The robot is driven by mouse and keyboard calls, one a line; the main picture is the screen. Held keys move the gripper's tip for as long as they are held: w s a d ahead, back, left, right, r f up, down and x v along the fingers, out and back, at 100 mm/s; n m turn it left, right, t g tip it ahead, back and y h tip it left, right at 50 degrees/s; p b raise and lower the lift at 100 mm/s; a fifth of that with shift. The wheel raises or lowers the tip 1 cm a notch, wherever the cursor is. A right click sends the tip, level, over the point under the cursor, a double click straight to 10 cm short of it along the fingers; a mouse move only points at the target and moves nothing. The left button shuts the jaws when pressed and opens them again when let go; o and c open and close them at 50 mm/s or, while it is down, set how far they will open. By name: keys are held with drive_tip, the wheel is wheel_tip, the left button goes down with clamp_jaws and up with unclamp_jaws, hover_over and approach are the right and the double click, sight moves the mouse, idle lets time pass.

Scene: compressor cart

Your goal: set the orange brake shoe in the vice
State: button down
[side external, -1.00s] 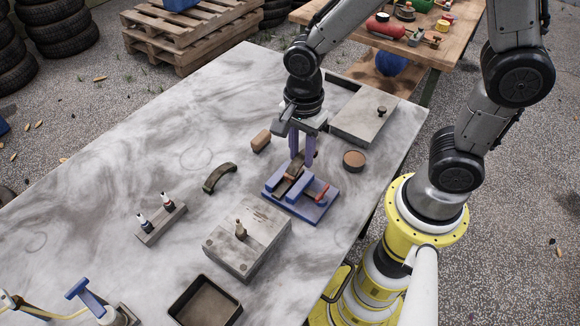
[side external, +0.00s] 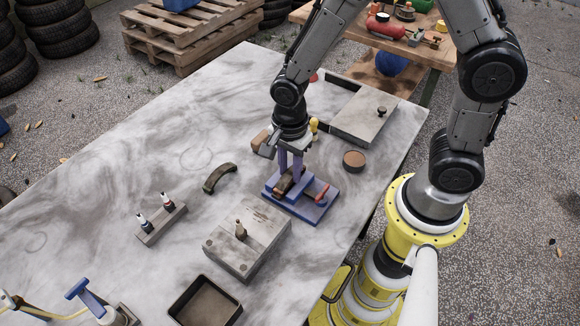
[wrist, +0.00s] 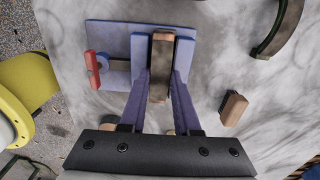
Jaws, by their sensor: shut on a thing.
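The brake shoe (wrist: 160,68), brown with a tan face rather than plainly orange, is between my gripper's (wrist: 160,97) two purple fingers, which are shut on it. The blue vice (side external: 308,208) stands on the table with a red handle (side external: 322,192). In the wrist view, the vice (wrist: 110,45) lies under the shoe, and the shoe's far end sits between the jaws. In the side view, my gripper (side external: 290,172) is low over the vice and the shoe (side external: 286,184) is partly hidden by the fingers. Whether it touches the vice's bottom cannot be told.
A dark curved shoe (side external: 219,178) lies left of the vice. A brown block (wrist: 232,108) lies near my gripper. A round brown dish (side external: 354,160) is right of it. A grey metal block (side external: 247,245) stands in front.

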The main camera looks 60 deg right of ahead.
sight(290, 173)
drive_tip(key=c, duration=0.6)
unclamp_jaws()
drive_tip(key=shift+c, duration=0.2)
wheel_tip(290, 173, up, 12)
drive_tip(key=s+d+r+n+t, duration=0.2)
drive_tip(key=s+d+r+n, duration=0.2)
drive_tip(key=n, duration=0.5)
drive_tip(key=s+d+r+n+t, duration=0.3)
drive_tip(key=s+d+r+n, duration=0.1)
drive_tip(key=s+n, duration=0.4)
drive_tip(key=shift+s+r+n+t, duration=0.3)
drive_tip(key=shift+r+n, duration=0.2)
drive_tip(key=shift+r, duration=0.3)
